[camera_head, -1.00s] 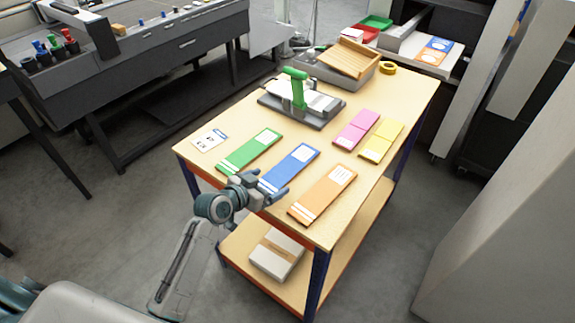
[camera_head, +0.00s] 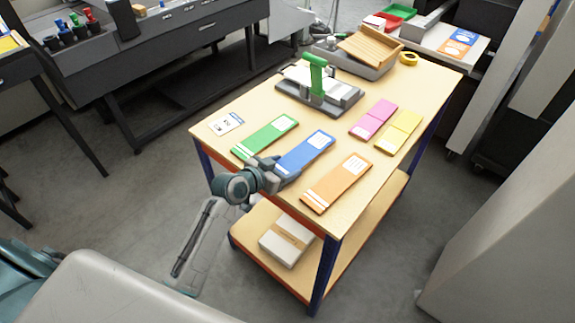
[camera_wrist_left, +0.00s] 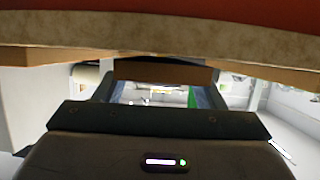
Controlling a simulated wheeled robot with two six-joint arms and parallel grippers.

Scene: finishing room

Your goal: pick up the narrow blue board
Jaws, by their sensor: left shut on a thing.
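The narrow blue board (camera_head: 308,150) lies on the table with its white label at the far end, between the green board (camera_head: 265,138) and the orange board (camera_head: 338,183). My left gripper (camera_head: 284,173) is at the near end of the blue board, by the table's front edge, and is shut on it. The gripper hides that near end. The board still looks flat on the table; I cannot tell any lift. In the left wrist view, the gripper body fills the bottom and the table edge crosses the top. My right gripper is not in view.
The wooden table (camera_head: 420,92) also holds a pink board (camera_head: 373,119), a yellow board (camera_head: 399,131), a small card (camera_head: 226,124) and a device with a green handle (camera_head: 317,78). A white box (camera_head: 286,241) lies on the lower shelf.

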